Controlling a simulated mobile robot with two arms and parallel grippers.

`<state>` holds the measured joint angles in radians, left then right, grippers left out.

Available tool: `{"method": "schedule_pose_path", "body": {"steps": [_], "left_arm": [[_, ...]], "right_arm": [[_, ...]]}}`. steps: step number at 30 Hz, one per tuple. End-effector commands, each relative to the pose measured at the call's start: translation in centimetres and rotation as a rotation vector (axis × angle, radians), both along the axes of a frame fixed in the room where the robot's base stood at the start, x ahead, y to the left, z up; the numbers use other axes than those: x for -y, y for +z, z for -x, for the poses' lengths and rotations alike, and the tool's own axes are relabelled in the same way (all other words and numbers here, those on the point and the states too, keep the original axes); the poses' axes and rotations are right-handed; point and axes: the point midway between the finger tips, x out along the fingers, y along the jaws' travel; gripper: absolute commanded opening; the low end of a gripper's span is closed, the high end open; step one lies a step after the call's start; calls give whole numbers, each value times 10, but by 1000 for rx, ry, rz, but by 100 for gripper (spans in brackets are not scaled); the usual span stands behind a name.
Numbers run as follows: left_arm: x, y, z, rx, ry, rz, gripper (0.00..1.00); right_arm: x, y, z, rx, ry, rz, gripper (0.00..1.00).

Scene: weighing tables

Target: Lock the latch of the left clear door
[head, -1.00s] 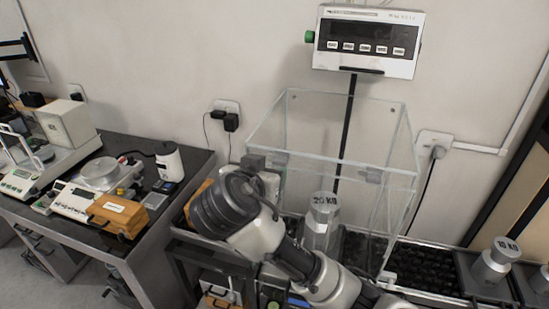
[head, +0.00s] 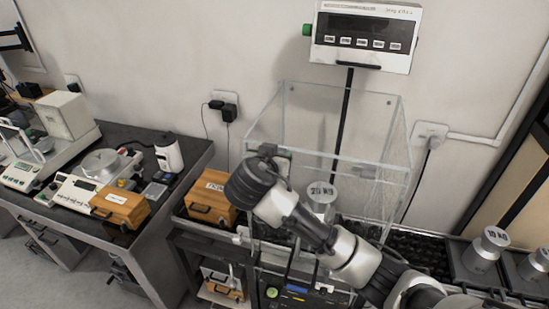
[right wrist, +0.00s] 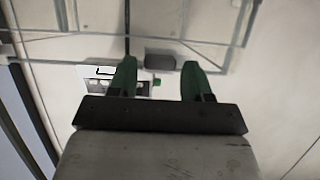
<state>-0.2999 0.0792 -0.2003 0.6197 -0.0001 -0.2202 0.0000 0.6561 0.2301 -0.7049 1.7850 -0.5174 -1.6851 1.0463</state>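The clear glass enclosure (head: 345,125) stands on the scale under the display. Its front left area is partly hidden by my right arm, so I cannot tell exactly how the left door sits. My right gripper (head: 270,152) is at the upper left front of the enclosure, beside a grey latch (head: 285,153). In the right wrist view the two green fingers (right wrist: 160,66) are apart, and a dark grey latch block (right wrist: 160,62) shows between their tips. No firm contact is visible. Another grey latch (head: 367,171) is farther right. My left gripper is out of view.
A weight (head: 321,196) stands inside the enclosure. The scale display (head: 365,37) is above it on a black pole. A wooden case (head: 211,192) is to the left. More weights (head: 488,247) stand at the right.

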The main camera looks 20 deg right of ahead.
Motion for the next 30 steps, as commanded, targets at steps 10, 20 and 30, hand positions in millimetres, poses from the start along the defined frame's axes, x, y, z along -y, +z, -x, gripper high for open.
{"method": "schedule_pose_path", "body": {"steps": [10, 20, 30], "left_arm": [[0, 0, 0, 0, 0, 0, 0], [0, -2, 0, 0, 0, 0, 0], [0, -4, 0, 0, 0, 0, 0]], "right_arm": [[0, 0, 0, -1, 0, 2, 12], [-1, 0, -1, -57, -2, 81, 12], [-5, -1, -3, -216, -1, 317, 12]]}}
